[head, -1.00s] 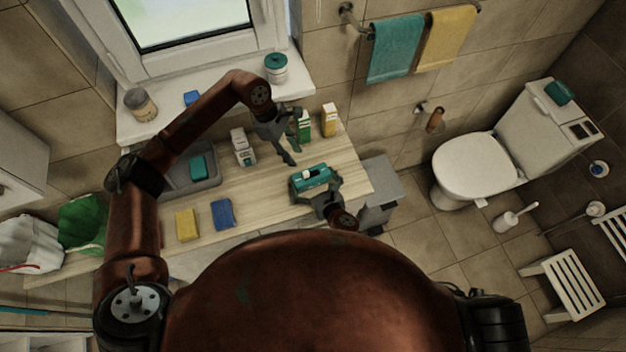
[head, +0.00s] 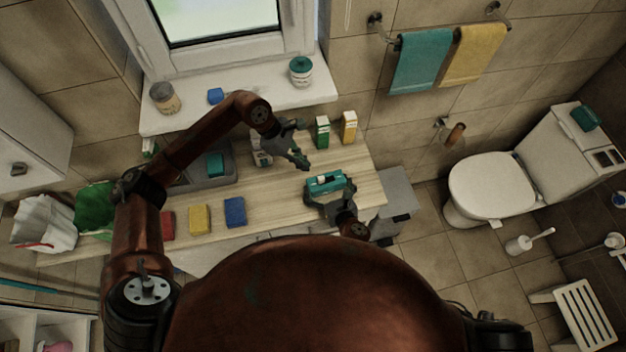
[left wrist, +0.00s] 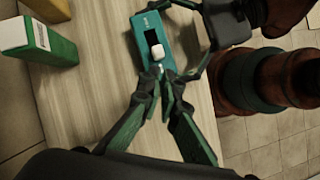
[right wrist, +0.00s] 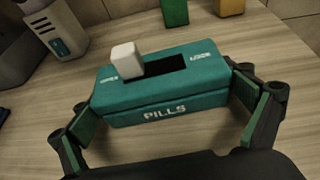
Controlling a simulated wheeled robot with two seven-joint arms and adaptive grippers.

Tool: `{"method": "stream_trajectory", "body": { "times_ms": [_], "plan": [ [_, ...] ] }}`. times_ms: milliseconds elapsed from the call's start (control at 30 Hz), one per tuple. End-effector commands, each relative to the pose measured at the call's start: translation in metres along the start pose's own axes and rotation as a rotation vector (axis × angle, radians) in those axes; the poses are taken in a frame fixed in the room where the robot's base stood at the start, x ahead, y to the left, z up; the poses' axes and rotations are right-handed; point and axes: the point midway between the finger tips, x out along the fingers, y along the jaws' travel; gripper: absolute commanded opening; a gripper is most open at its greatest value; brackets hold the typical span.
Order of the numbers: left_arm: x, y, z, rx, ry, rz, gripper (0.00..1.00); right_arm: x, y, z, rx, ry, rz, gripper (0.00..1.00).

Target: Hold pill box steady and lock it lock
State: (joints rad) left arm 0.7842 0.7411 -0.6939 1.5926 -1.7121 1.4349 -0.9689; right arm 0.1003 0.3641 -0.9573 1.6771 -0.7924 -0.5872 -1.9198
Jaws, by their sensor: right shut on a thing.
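The teal pill box (head: 326,182) sits on the wooden counter, with "PILLS" on its front in the right wrist view (right wrist: 165,113). A white lock block (right wrist: 126,58) stands at the left end of the dark slot in its top; it also shows in the left wrist view (left wrist: 157,53). My right gripper (right wrist: 165,105) is shut on the pill box, with one finger at each end. My left gripper (head: 304,163) is above the counter, just behind and left of the box. Its fingertips (left wrist: 162,77) are together and appear empty, near the box's end in the left wrist view.
Green (head: 322,132) and yellow (head: 349,127) cartons stand behind the box. A white bottle (right wrist: 55,28) stands to the left. Blue (head: 235,212), yellow (head: 200,219) and red sponges lie at the front left. The counter around the box is mostly clear.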

Motion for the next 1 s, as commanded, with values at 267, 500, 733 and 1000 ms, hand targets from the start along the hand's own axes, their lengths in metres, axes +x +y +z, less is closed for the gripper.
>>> {"method": "stream_trajectory", "body": {
  "times_ms": [267,500,733,1000],
  "plan": [
    [-0.006,-0.036,-0.041,-0.261,-0.166,0.163,0.0,0.0,0.0,-0.001,0.001,0.002,0.0,0.69],
    [-0.022,-0.062,-0.061,-0.412,-0.255,0.267,0.0,0.0,0.0,-0.002,0.0,0.003,0.0,0.69],
    [-0.03,-0.071,-0.065,-0.463,-0.286,0.304,0.0,0.0,0.0,-0.002,0.0,0.002,0.0,0.69],
    [-0.031,-0.071,-0.065,-0.465,-0.288,0.306,0.0,0.0,0.0,-0.002,0.0,0.002,0.0,0.69]
  ]
}}
